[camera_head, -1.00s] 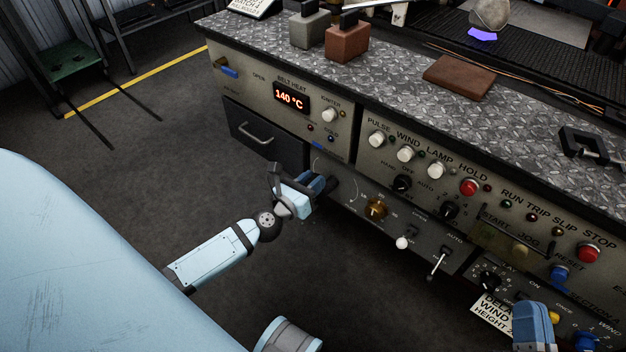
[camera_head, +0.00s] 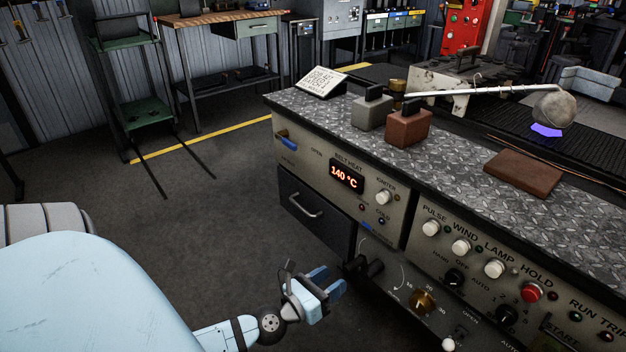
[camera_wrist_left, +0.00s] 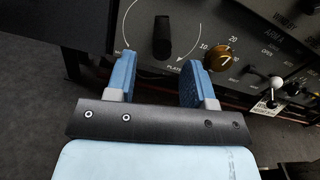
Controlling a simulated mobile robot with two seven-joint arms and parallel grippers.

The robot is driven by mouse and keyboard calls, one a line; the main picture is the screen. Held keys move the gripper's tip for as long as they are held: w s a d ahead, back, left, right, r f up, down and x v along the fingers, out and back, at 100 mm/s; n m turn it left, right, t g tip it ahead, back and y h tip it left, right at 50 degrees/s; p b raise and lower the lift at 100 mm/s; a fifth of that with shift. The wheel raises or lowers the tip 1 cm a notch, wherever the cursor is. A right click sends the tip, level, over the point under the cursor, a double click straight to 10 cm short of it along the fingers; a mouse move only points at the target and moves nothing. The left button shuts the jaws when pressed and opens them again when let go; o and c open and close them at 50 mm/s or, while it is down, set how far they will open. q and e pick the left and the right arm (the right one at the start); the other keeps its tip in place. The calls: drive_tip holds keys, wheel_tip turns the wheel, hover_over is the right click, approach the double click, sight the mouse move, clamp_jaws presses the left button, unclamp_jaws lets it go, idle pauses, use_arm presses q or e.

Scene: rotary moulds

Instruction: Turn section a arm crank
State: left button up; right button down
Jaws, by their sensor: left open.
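A black crank-like handle (camera_head: 366,268) sticks out of the left end of the lower control panel, beside a curved arrow marking. In the left wrist view the black handle (camera_wrist_left: 162,38) stands upright on the panel face, ahead of the gap between my fingers. My left gripper (camera_head: 330,281) is open and empty, with blue fingers pointing at the handle from the left, apart from it. In the left wrist view my open gripper (camera_wrist_left: 160,75) has one finger on each side of the handle's line. An "ARM A" label shows on the panel there. My right gripper is out of view.
A brass knob (camera_head: 423,302) sits right of the handle; it also shows in the left wrist view (camera_wrist_left: 222,59). A white ball-ended lever (camera_wrist_left: 276,83) is further right. A dark drawer (camera_head: 312,212) lies above left. The floor (camera_head: 200,235) left of the bench is clear.

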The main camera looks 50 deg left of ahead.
use_arm(q)
drive_tip(key=shift+s+a+b, duration=0.15)
drive_tip(key=shift+s, duration=1.15)
drive_tip(key=shift+s+a+b, duration=0.1)
drive_tip(key=shift+s+b, duration=0.05)
drive_tip(key=shift+s, duration=1.15)
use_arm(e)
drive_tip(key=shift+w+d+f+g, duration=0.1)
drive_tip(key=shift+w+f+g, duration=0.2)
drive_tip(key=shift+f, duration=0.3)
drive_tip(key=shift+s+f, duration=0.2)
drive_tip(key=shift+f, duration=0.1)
